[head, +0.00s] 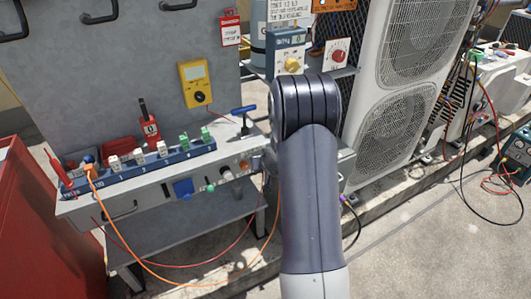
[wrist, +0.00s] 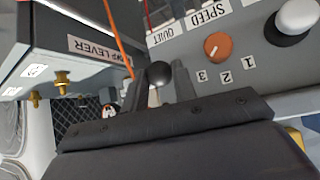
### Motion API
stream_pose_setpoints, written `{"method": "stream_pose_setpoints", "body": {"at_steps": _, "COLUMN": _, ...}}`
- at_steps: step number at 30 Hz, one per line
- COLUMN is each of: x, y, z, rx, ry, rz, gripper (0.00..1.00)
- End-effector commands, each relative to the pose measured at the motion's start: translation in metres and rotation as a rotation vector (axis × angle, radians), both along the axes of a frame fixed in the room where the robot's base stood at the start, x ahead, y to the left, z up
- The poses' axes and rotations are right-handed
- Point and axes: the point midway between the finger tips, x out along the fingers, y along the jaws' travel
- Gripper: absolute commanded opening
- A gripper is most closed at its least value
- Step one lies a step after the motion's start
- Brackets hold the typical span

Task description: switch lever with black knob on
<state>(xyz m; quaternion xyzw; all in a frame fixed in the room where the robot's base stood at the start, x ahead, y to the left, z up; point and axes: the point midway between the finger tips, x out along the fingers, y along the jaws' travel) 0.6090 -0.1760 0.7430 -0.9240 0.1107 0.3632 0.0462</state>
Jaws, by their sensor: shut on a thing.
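The lever's round black knob (wrist: 159,73) shows in the wrist view, close to a grey box with a partly covered label (wrist: 100,50) ending in "LEVER". My gripper (wrist: 161,90) has one finger on each side of the knob and is shut on it. The lever's shaft and base are hidden behind the gripper body, so its position cannot be told. In the head view my arm covers the gripper and the lever.
An orange speed dial (wrist: 218,46) and a white knob (wrist: 296,17) sit right of the gripper. Brass fittings (wrist: 62,79) are at left. Condenser units (head: 408,60) stand at right.

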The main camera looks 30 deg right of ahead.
Motion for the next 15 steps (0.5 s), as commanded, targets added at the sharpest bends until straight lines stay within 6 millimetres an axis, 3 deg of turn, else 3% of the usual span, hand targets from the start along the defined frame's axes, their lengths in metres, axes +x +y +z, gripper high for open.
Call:
{"method": "stream_pose_setpoints", "body": {"at_steps": 1, "x": 0.0003, "y": 0.0005, "z": 0.0078, "rx": 0.000, "ry": 0.019, "rz": 0.000, "gripper": 0.04}}
{"method": "stream_pose_setpoints", "body": {"at_steps": 15, "x": 0.0032, "y": 0.0001, "z": 0.0073, "rx": -0.005, "ry": 0.112, "rz": 0.001, "gripper": 0.04}}
